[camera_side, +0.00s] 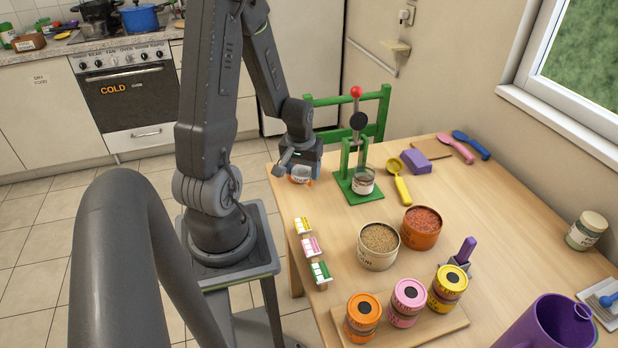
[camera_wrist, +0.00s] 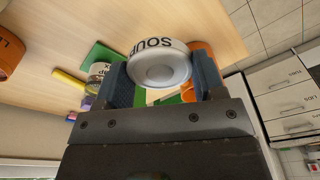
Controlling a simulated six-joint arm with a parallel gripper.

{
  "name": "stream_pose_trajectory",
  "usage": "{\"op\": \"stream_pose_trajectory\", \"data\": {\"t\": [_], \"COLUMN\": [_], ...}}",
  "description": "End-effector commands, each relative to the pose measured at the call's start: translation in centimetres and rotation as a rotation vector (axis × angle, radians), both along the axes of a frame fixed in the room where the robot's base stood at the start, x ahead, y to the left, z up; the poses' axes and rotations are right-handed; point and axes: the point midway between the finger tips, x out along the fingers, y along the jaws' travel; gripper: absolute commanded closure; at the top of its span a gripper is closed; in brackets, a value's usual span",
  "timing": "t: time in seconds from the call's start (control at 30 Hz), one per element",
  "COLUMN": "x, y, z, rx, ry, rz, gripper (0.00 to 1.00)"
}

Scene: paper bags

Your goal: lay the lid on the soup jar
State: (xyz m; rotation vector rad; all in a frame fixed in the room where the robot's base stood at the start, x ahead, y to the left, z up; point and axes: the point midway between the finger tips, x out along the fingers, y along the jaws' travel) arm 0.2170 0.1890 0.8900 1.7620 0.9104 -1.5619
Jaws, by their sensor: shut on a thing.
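My gripper (camera_side: 300,179) is at the table's left back edge, left of the green press. In the wrist view the lid is between the two dark fingers. A glass jar (camera_side: 363,183) with a pale label and an open-looking top stands on the base of the green press (camera_side: 345,190); its label is too small to read fully. It seems to be the soup jar. The lid is apart from it, to its left.
The press's upright and red knob (camera_side: 356,92) rise behind the jar. A yellow scoop (camera_side: 402,187) lies to its right. Two tubs of grain, cream (camera_side: 377,258) and orange (camera_side: 421,239), stand in front. Several lidded jars stand on a board (camera_side: 440,329). A purple jug (camera_side: 515,328) is at front right.

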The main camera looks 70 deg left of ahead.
Motion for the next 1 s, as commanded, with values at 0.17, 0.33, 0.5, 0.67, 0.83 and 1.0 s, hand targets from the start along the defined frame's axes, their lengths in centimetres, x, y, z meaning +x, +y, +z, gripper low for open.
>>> {"op": "stream_pose_trajectory", "data": {"t": [0.17,0.33,0.5,0.67,0.83,1.0], "x": [5.4,12.0,16.4,18.0,18.3,18.3], "y": [1.5,1.8,1.1,0.6,0.5,0.5], "z": [1.2,2.9,4.3,4.9,5.0,5.0], "rx": [0.004,0.004,0.000,0.000,-0.001,-0.001], "ry": [-0.001,0.000,0.000,-0.001,-0.001,-0.001], "rz": [-0.141,-0.309,-0.422,-0.468,-0.477,-0.476], "gripper": [0.59,0.59,0.59,0.59,0.59,0.59]}}
